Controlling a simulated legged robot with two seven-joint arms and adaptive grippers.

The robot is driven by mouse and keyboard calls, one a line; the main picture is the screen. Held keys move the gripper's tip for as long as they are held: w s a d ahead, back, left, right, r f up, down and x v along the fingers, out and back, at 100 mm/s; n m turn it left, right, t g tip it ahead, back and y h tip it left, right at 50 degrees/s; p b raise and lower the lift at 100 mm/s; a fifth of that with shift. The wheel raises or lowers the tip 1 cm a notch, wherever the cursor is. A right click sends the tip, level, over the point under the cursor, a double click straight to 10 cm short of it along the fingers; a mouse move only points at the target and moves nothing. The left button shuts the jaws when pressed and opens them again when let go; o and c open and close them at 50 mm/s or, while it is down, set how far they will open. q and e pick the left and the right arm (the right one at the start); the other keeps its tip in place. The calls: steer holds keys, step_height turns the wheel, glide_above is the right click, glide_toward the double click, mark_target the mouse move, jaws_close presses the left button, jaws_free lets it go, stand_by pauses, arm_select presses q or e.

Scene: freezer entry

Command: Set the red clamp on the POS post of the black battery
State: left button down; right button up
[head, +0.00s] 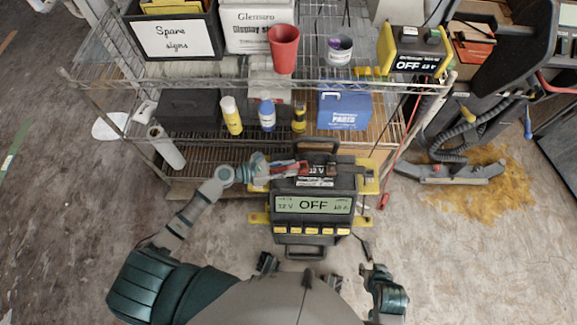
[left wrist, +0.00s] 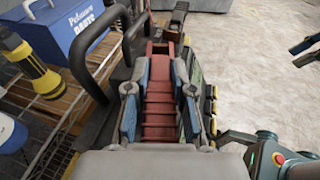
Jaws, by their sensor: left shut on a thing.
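The red clamp (head: 289,168) is between the fingers of my left gripper (head: 272,172), over the left side of the black battery (head: 343,172). In the left wrist view the ridged red clamp (left wrist: 160,105) lies lengthwise between the finger pads of my left gripper (left wrist: 160,112), which is shut on it. The battery has a black carry handle and a label reading 12 V. The POS post cannot be made out, nor whether the clamp touches it. My right gripper (head: 367,252) is low at the right, apart from the battery; its finger opening is unclear.
A charger (head: 312,206) reading OFF stands in front of the battery. A wire shelf behind holds a blue parts box (head: 343,110), bottles, a red cup (head: 284,48) and a yellow charger (head: 411,50). A red cable (head: 402,135) hangs at right.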

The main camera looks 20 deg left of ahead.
arm_select(q)
steer(key=shift+f, duration=0.15)
arm_select(e)
steer(key=shift+a+f, duration=0.1)
arm_select(q)
steer(key=shift+a+f, duration=0.35)
steer(key=shift+a, duration=0.05)
steer(key=shift+d+f+b, duration=0.2)
steer(key=shift+f+b, duration=0.1)
steer(key=shift+b, duration=0.15)
arm_select(e)
steer(key=shift+s+a+f, duration=0.1)
steer(key=shift+f, duration=0.35)
arm_select(q)
steer(key=shift+f, duration=0.1)
arm_select(e)
steer(key=shift+f, duration=0.1)
arm_select(q)
steer(key=c, duration=1)
jaws_free()
steer(key=shift+c, duration=0.2)
steer(key=shift+o, duration=0.6)
steer(key=shift+a, duration=0.15)
arm_select(e)
steer(key=shift+a, duration=0.15)
arm_select(q)
steer(key=v, duration=1.2)
steer(key=shift+f, duration=0.2)
